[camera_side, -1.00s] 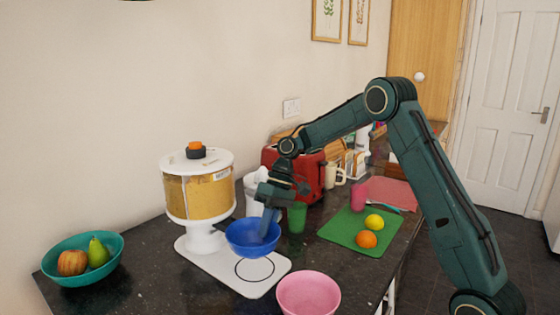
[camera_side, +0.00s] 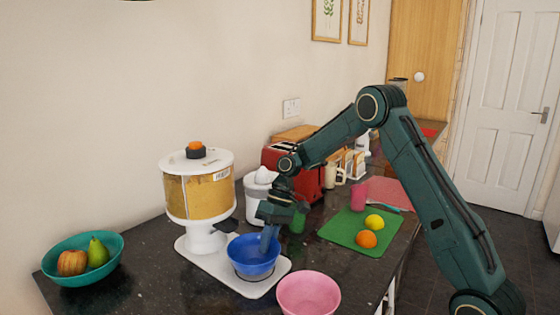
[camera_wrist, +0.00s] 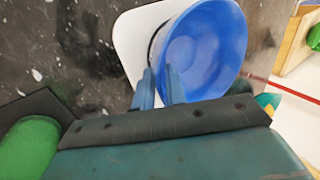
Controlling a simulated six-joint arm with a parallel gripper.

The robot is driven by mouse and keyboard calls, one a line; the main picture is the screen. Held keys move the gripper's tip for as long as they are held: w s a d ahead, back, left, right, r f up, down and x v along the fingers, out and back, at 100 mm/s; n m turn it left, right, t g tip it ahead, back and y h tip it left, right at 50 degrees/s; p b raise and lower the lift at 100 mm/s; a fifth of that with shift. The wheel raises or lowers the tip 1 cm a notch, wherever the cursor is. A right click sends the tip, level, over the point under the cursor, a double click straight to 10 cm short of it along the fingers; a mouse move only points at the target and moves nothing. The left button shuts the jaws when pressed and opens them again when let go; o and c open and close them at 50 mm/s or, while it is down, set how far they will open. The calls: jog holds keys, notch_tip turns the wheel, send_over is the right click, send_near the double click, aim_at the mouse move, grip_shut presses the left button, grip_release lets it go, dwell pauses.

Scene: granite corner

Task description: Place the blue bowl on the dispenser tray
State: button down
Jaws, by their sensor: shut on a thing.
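The blue bowl (camera_side: 250,262) is at my gripper (camera_side: 268,240), which is shut on its rim. The bowl is upright over the front part of the white dispenser tray (camera_side: 212,266) and covers most of the black ring drawn there. I cannot tell whether its base touches the tray. In the wrist view the bowl (camera_wrist: 208,45) has its rim between my gripper's fingers (camera_wrist: 160,84), and the tray (camera_wrist: 130,45) shows behind it. The dispenser (camera_side: 198,195), with its yellowish contents, stands at the back of the tray.
A pink bowl (camera_side: 308,294) stands close by at the front right. A teal bowl (camera_side: 70,273) with fruit is at the left. A green board (camera_side: 345,235) holds an orange and a lemon.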

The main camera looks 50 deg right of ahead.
jog(key=shift+f, duration=0.15)
jog(key=c, duration=1.4)
grip_release()
jog(key=shift+c, duration=0.2)
jog(key=v, duration=1.2)
jog(key=shift+r, duration=0.2)
